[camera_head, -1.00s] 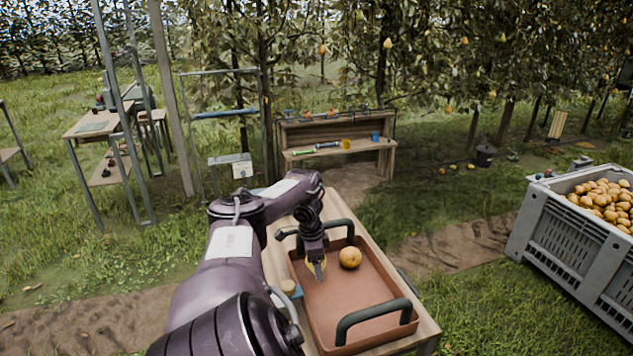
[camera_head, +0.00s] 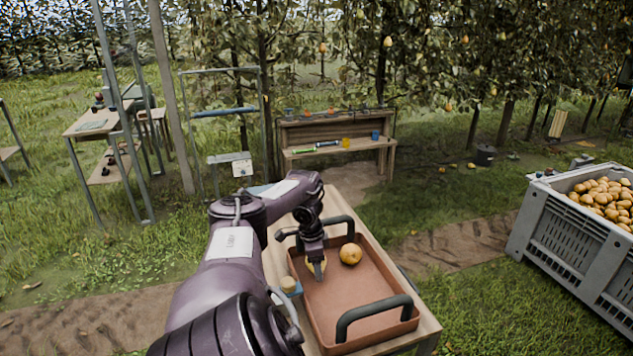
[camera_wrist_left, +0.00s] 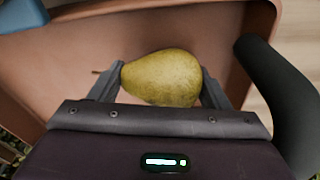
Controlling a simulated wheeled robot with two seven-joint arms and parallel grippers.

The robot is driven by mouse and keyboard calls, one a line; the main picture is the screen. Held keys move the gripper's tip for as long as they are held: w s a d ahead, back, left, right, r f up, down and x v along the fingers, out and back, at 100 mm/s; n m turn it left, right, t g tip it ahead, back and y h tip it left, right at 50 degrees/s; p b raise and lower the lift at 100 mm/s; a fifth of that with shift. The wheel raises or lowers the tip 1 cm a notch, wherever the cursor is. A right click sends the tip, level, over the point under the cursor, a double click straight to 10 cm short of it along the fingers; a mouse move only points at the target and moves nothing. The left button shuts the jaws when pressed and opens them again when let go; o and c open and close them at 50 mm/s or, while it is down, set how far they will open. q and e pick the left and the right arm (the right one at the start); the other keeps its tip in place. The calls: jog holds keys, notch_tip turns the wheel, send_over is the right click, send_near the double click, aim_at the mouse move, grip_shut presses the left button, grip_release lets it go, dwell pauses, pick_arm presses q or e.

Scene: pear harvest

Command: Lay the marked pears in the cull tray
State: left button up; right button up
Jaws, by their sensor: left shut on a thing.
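My left gripper (camera_head: 316,270) is over the left part of the terracotta cull tray (camera_head: 372,306). In the left wrist view the gripper (camera_wrist_left: 162,84) is shut on a yellow-green pear (camera_wrist_left: 165,78), one finger at its stem end and one at its round end. The tray floor (camera_wrist_left: 80,60) lies beneath it; I cannot tell whether the pear touches it. Another pear (camera_head: 350,254) lies in the tray, to the right of the gripper. No mark can be made out on either pear. My right gripper is not in view.
The tray has dark raised handles (camera_head: 375,315) and stands on a wooden table (camera_head: 430,330). A grey crate of pears (camera_head: 570,235) stands at right. A wooden bench (camera_head: 340,150) is behind.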

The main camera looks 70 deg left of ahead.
pick_arm(q)
jog(key=shift+f+b, duration=0.5)
jog(key=shift+f, duration=0.1)
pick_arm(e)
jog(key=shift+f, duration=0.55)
pick_arm(q)
jog(key=o, duration=1.1)
